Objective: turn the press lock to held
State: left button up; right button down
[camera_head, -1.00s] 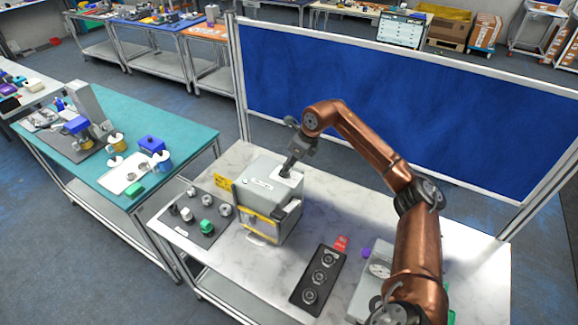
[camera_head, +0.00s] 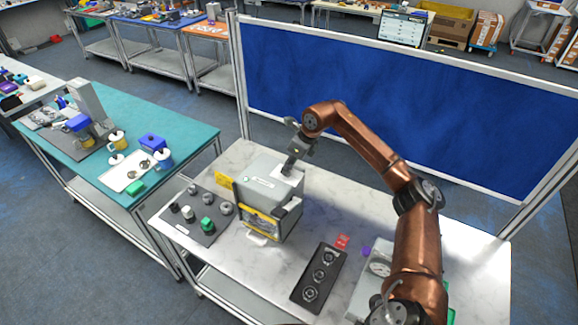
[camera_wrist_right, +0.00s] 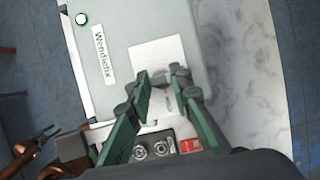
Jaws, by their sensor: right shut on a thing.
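The press is a grey box (camera_head: 262,190) with a yellow-edged front, standing on the marble-topped table. Its top, labelled "Wendlefix", fills the middle of the right wrist view (camera_wrist_right: 115,90). A pale plate (camera_wrist_right: 150,55) on that top carries a small grey lock knob (camera_wrist_right: 180,74), partly hidden by my fingers. My right gripper (camera_head: 290,170) points down at the top of the press. In the right wrist view its green fingers (camera_wrist_right: 163,90) are closed in on the knob from both sides. A dark claw with copper parts, seemingly my left gripper (camera_wrist_right: 35,141), shows at the lower left there.
A dark tray with knobs (camera_head: 203,213) lies left of the press. A black panel with dials (camera_head: 319,277) and a red tag (camera_head: 342,241) lie to its right, near a grey gauge box (camera_head: 372,275). A blue partition (camera_head: 400,110) stands behind.

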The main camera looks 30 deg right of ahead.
jog(key=shift+d, duration=0.1)
jog(key=shift+m, duration=0.3)
jog(key=m+h+b, duration=0.1)
jog(key=m+h, duration=0.1)
jog(key=m, duration=0.2)
jog(key=shift+r+t+b, duration=0.1)
jog(key=shift+t+b, duration=0.3)
jog(key=m, duration=0.1)
jog(key=m+h+b, duration=0.1)
jog(key=m, duration=0.3)
jog(key=shift+w+a+h+b, duration=0.1)
jog(key=shift+a+h+b, duration=0.2)
jog(key=m, duration=0.2)
jog(key=m+g+h+b, duration=0.1)
jog(key=m, duration=0.1)
jog(key=shift+a+h, duration=0.1)
jog(key=shift+h, duration=0.2)
jog(key=shift+w+m+g+h+b, duration=0.1)
jog(key=shift+m+g+h+b, duration=0.45)
jog(key=shift+m, duration=1.55)
